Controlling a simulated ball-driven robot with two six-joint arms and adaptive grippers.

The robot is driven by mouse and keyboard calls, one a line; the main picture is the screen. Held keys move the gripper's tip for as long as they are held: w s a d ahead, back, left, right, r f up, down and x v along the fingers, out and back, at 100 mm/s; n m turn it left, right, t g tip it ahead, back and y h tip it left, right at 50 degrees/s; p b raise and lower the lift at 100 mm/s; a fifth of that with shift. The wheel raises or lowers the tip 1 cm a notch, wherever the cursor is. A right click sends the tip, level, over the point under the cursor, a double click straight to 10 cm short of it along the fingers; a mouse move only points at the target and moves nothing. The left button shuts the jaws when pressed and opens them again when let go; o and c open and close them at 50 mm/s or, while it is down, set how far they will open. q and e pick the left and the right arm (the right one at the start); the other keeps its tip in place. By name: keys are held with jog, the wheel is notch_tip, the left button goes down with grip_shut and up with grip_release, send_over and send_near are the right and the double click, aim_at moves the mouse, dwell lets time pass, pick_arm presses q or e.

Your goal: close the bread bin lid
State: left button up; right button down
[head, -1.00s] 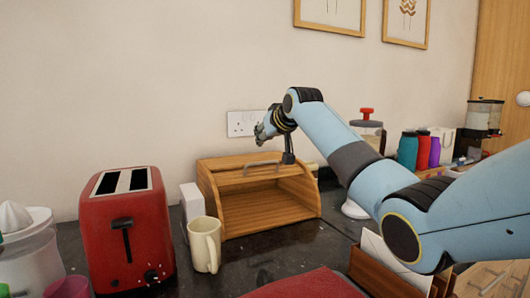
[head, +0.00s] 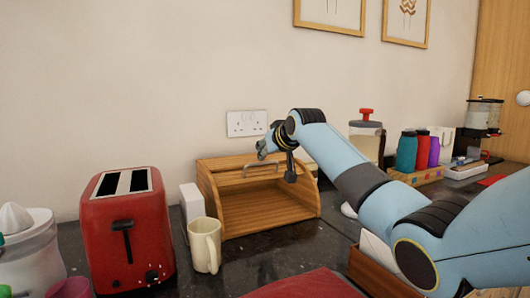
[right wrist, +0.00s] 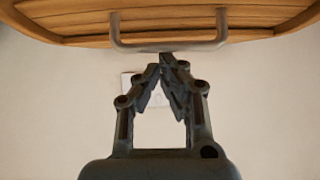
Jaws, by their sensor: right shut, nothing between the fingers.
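The wooden bread bin (head: 265,214) stands on the dark counter with its front open and its slatted lid (head: 226,177) rolled up at the top. The lid's grey bar handle (head: 262,168) lies across the upper front edge; it also shows in the right wrist view (right wrist: 168,46). My right gripper (head: 261,150) is above and behind the handle, near the wall. In the right wrist view its fingertips (right wrist: 164,64) are together and empty, close to the handle; whether they touch it I cannot tell. My left gripper is not in view.
A cream mug (head: 205,244) stands just in front of the bin's left side, with a white box (head: 192,203) behind it. A red toaster (head: 127,230) is further left. A red cloth (head: 305,284) lies in front. The wall socket (head: 247,123) is behind my gripper.

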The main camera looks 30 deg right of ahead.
jog(key=shift+s+f+t, duration=0.25)
jog(key=shift+s+t, duration=0.15)
jog(key=shift+s, duration=0.25)
jog(key=shift+s+a+f+t+p, duration=0.1)
jog(key=shift+s+f+t+p, duration=0.3)
jog(key=shift+s+f, duration=1.4)
jog(key=shift+s+a+f+t+p, duration=0.15)
jog(key=shift+s+f+t+p, duration=0.15)
jog(key=shift+s+f, duration=1.45)
jog(key=shift+s+a+f+t+p, duration=0.1)
jog(key=shift+s+f+t+p, duration=0.3)
jog(key=shift+s+f, duration=1.4)
jog(key=shift+s+r, duration=0.15)
